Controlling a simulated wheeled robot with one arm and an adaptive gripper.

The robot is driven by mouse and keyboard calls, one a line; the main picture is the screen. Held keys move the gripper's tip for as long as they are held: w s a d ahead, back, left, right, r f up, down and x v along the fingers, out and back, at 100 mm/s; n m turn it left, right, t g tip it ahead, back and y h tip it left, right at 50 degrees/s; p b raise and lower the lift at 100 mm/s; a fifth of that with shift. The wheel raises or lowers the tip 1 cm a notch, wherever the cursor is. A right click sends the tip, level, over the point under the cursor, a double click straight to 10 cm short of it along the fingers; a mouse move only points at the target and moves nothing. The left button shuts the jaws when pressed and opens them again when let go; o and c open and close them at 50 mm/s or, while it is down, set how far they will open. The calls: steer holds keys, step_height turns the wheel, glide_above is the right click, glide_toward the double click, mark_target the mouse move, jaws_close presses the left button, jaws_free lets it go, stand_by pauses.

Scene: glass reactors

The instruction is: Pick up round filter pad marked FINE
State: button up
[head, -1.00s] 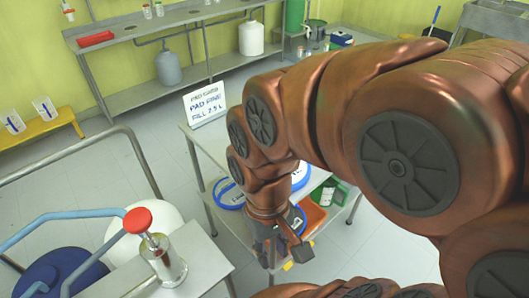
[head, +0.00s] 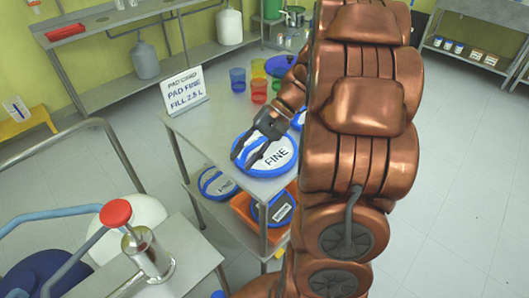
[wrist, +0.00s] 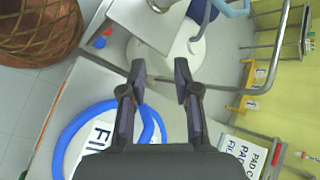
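A round white pad marked FINE (head: 276,158) with a blue rim lies flat on the steel table. It shows at the lower left in the wrist view (wrist: 97,138), partly hidden by my gripper. My gripper (head: 243,160) appears over the pad's left part in the head view, empty. In the wrist view my gripper (wrist: 161,80) is open, its fingertips apart and pointing past the pad with nothing between them. I cannot tell the height of the fingers above the pad. A similar blue-rimmed pad (head: 219,183) lies on the shelf below; its marking is hard to read.
Coloured cups (head: 259,88) and a blue bowl (head: 279,66) stand behind. An orange crate (head: 245,208) sits below.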

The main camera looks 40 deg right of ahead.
mark_target(265, 138)
steer(key=w+d+t, duration=0.1)
steer(key=d, duration=0.2)
steer(key=w+d+f+m+t, duration=0.1)
steer(key=d, duration=0.2)
steer(key=w+d+f+m+t+y+b, duration=0.1)
steer(key=d, duration=0.2)
steer(key=shift+d+t, duration=0.3)
steer(key=d+t, duration=0.1)
steer(key=d, duration=0.1)
steer(key=d+m+t, duration=0.1)
steer(key=d, duration=0.2)
steer(key=d+f, duration=0.1)
steer(key=d, duration=0.2)
steer(key=shift+w+m+t+y+b, duration=0.1)
steer(key=shift+m+t+y+b, duration=0.2)
steer(key=shift+t+y, duration=0.1)
steer(key=shift+x, duration=1.1)
steer(key=shift+f+p+x, duration=0.2)
steer(key=shift+p+x, duration=0.8)
steer(key=shift+x, duration=1.75)
steer(key=shift+w+d, duration=0.1)
steer(key=shift+d, duration=0.05)
jaws_close()
